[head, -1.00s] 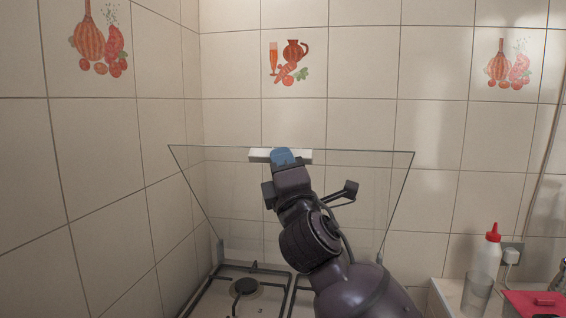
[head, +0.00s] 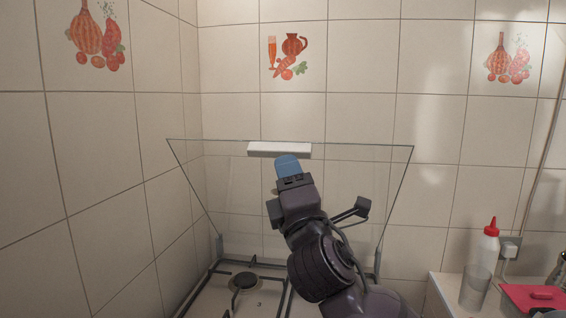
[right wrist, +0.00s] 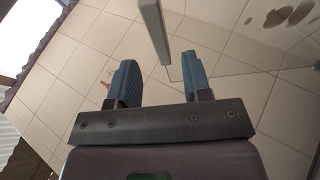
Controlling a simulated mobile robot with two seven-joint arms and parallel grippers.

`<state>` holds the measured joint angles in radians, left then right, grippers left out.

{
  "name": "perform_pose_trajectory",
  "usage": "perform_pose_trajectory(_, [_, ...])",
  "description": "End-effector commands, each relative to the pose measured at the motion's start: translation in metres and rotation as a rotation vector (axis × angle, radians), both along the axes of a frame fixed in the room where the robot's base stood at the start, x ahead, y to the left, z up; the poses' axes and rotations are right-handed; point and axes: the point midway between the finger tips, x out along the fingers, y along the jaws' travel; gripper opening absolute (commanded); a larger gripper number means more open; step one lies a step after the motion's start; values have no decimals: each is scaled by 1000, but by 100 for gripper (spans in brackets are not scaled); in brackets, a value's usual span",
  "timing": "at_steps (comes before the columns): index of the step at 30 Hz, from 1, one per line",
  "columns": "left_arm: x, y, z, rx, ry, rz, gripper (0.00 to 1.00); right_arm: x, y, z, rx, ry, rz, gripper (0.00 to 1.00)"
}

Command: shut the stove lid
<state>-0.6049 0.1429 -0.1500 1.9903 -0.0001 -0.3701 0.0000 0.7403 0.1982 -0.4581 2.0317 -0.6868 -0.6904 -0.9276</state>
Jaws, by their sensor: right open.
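The stove lid (head: 365,185) is a clear glass panel standing raised at the back of the stove (head: 215,290). A white handle bar (head: 262,149) sits at the middle of its top edge. My right gripper (head: 287,163) is in front of the glass, its blue fingertips just below the handle in the head view. In the right wrist view the gripper (right wrist: 157,60) is open, with the handle (right wrist: 152,25) showing end-on between and beyond its fingers. No contact can be made out. My left gripper is not in view.
A burner (head: 244,282) shows at the stove's left. On the right counter (head: 445,290) stand a white bottle with a red cap (head: 490,245), a clear glass (head: 474,287) and a red-lidded item (head: 530,298). Tiled walls close off the back and left.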

Motion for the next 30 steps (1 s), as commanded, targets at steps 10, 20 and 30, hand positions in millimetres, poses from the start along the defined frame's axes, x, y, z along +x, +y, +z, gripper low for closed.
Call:
perform_pose_trajectory(10, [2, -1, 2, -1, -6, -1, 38, -42, -12, -26, 0, 0, 0, 45])
perform_pose_trajectory(20, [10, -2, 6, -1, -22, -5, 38, -48, -13, -29, -1, 0, -1, 45])
perform_pose_trajectory(30, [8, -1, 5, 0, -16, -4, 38, -50, -11, -17, 0, -20, 5, 5])
